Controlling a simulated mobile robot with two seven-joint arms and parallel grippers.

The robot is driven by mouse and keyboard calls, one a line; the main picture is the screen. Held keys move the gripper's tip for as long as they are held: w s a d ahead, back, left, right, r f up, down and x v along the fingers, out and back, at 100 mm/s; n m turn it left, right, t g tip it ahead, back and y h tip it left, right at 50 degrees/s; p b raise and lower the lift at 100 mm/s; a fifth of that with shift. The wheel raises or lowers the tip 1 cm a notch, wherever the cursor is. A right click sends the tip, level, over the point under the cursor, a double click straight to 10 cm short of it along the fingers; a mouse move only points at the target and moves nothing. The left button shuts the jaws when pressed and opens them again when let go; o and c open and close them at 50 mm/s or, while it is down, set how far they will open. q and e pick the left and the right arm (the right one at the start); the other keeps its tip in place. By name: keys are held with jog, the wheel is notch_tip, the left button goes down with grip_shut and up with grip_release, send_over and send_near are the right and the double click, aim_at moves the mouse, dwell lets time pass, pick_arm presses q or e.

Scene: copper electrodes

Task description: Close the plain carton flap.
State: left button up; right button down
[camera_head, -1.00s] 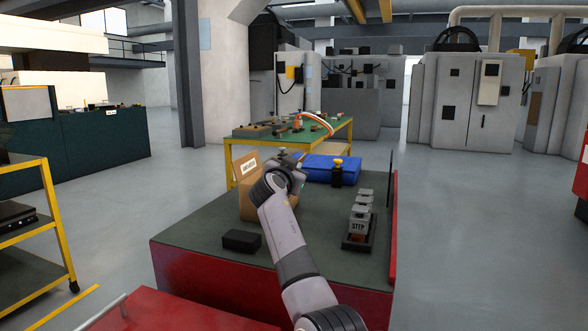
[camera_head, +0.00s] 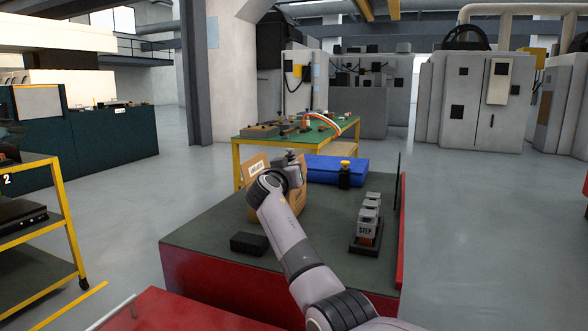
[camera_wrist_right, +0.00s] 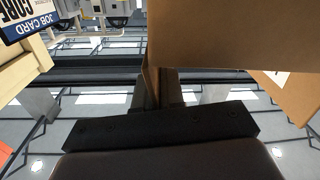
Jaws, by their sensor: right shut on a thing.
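The brown carton (camera_head: 314,213) stands on the dark green bench top, mostly hidden behind my right arm. A flap with a white label (camera_head: 257,167) stands up at its left. In the right wrist view a plain brown cardboard panel (camera_wrist_right: 225,35) fills the upper right, and a panel with a white label (camera_wrist_right: 290,95) is at the right edge. My right gripper (camera_wrist_right: 154,85) is shut at the plain panel's left edge, apparently on the plain flap; the exact contact is hard to see. In the head view my wrist covers the fingertips. My left gripper is not in view.
A black block (camera_head: 249,243) lies front left of the carton. A black rack of grey-topped pieces (camera_head: 367,222) stands at the right. A job card (camera_wrist_right: 30,20) shows in the wrist view.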

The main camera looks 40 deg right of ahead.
dwell(0.4)
jog(key=c, duration=1.3)
grip_release()
jog(key=shift+a, duration=0.1)
jog(key=shift+v, duration=3.5)
